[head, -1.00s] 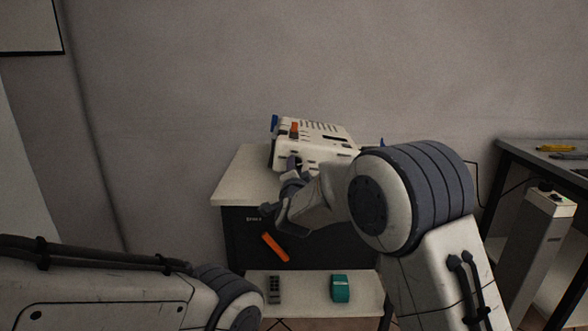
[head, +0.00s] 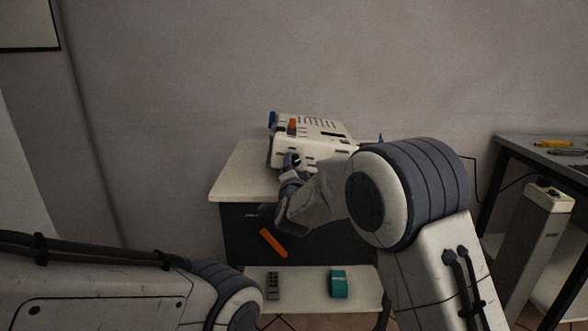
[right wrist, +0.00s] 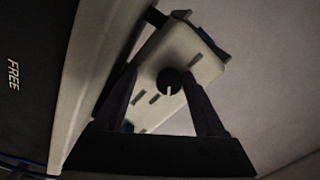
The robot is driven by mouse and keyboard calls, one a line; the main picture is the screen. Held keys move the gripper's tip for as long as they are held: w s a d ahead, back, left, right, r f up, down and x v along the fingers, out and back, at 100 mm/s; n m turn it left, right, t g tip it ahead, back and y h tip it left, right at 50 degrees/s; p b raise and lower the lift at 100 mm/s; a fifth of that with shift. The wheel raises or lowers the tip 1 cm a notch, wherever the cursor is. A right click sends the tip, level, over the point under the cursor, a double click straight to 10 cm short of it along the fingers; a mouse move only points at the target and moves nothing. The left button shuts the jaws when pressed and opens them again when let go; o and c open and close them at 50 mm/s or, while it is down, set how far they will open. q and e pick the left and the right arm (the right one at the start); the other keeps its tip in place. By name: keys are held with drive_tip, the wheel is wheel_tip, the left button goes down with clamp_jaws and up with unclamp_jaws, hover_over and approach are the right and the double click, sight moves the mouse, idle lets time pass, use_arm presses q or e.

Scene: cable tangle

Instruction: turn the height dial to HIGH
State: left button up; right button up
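A cream box-shaped device (head: 325,133) with an orange part on top stands on the white tabletop. The right wrist view shows its face (right wrist: 190,52) tilted, with a round black dial (right wrist: 169,80) bearing a white pointer line that points down in that picture. Dial labels cannot be read. My right gripper (head: 291,160) is at the device's front. In the right wrist view its two dark fingers (right wrist: 158,73) are apart, one on each side of the dial; contact cannot be made out. My left arm shows at the lower left; its gripper is out of view.
The white tabletop (head: 240,172) is clear to the left of the device. A lower shelf (head: 305,287) holds a dark remote-like object (head: 273,286) and a teal item (head: 338,284). An orange object (head: 273,242) shows at the dark front panel. A grey workbench (head: 550,155) stands at right.

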drive_tip(key=shift+r, duration=0.15)
drive_tip(key=shift+s, duration=0.1)
drive_tip(key=shift+s+a, duration=0.1)
drive_tip(key=shift+s, duration=0.2)
drive_tip(key=s, duration=0.9)
drive_tip(key=shift+s+p, duration=0.4)
drive_tip(key=shift+p, duration=0.05)
